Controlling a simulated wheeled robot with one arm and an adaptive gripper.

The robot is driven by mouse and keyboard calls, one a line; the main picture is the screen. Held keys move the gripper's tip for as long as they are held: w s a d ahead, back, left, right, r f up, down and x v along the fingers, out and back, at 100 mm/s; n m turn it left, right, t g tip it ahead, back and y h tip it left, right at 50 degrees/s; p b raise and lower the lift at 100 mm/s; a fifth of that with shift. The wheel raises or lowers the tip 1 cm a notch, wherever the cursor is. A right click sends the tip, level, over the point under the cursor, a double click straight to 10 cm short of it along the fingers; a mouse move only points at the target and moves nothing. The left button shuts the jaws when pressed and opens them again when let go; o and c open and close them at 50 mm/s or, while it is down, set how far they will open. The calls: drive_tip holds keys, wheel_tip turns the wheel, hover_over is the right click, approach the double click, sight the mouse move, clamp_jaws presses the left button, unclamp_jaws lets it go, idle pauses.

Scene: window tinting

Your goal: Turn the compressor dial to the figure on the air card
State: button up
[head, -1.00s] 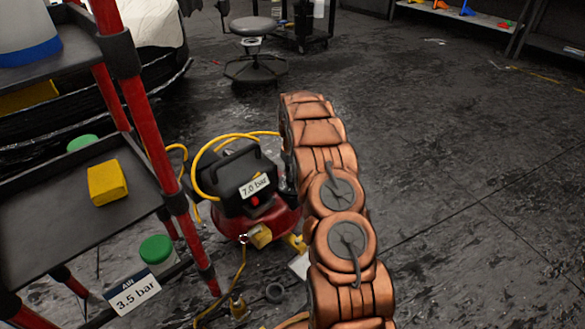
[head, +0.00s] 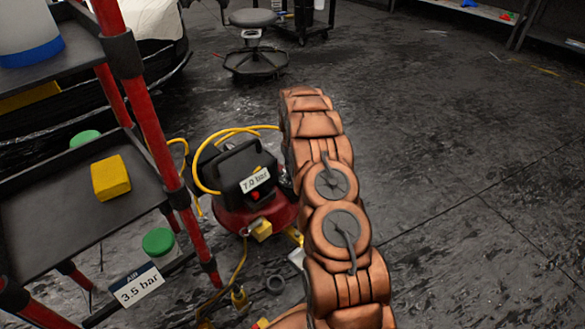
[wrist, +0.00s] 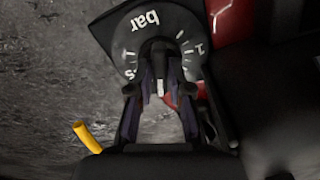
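The compressor (head: 262,215), red with a black top, stands on the floor beside the cart. Its white plate (head: 255,180) reads 7.0 bar. The air card (head: 137,287) on the cart's lower front edge reads 3.5 bar. In the wrist view the black dial (wrist: 130,45) shows upside-down "bar" lettering and white scale marks. My gripper (wrist: 160,72) has one finger on each side of the dial's dark knob, close against it, with a white pointer line between the fingers. The fingers hide part of the knob and scale. In the head view my arm hides the gripper.
The red-posted cart (head: 165,150) stands close on the left with a yellow block (head: 110,178) and a green-lidded jar (head: 159,242). A yellow hose (head: 200,165) loops around the compressor. A stool (head: 254,45) stands behind. The floor on the right is clear.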

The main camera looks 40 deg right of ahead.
drive_tip(key=o, duration=0.3)
wheel_tip(320, 180, up, 12)
idle(0.8)
